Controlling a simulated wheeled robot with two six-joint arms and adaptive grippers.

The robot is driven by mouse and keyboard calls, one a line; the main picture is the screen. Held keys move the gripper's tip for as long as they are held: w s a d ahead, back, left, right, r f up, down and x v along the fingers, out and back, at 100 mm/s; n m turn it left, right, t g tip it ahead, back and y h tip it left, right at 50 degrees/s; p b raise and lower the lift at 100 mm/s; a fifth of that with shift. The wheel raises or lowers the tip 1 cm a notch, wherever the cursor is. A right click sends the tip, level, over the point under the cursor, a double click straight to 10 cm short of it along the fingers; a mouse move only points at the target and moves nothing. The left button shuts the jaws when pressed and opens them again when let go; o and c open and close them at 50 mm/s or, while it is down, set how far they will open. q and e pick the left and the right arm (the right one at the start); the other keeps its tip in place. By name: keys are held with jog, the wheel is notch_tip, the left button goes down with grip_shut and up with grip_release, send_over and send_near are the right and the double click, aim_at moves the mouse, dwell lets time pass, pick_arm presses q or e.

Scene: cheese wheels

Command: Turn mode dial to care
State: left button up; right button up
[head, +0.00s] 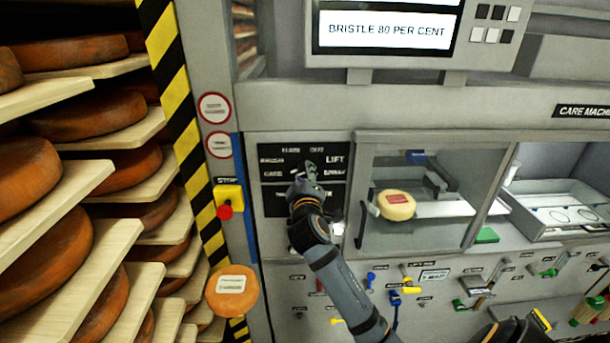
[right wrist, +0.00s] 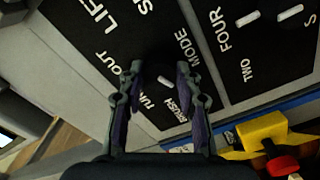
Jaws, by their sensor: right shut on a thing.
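The mode dial is a dark round knob on a black panel (head: 270,185) with white labels, among them LIFT, BRUSH and CARE. In the right wrist view the dark mode dial (right wrist: 160,62) sits between my fingers, partly hidden. A small white mark (right wrist: 165,82) shows near it, on the side towards TURN OUT and BRUSH; I cannot tell exactly which label it points to. My right gripper (head: 308,172) is shut on the dial; it also shows in the right wrist view (right wrist: 160,78). The gripper covers part of the labels.
A yellow stop box with a red button (head: 225,211) is left of the panel. A glazed chamber with a pale cheese (head: 397,205) is to the right. Wooden shelves (head: 60,188) of cheese wheels fill the left. A screen (head: 387,30) above reads BRISTLE 80 PER CENT.

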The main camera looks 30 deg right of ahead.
jog(key=o, duration=1.1)
jog(key=shift+o, duration=0.2)
jog(key=shift+s+a, duration=0.2)
jog(key=v, duration=0.7)
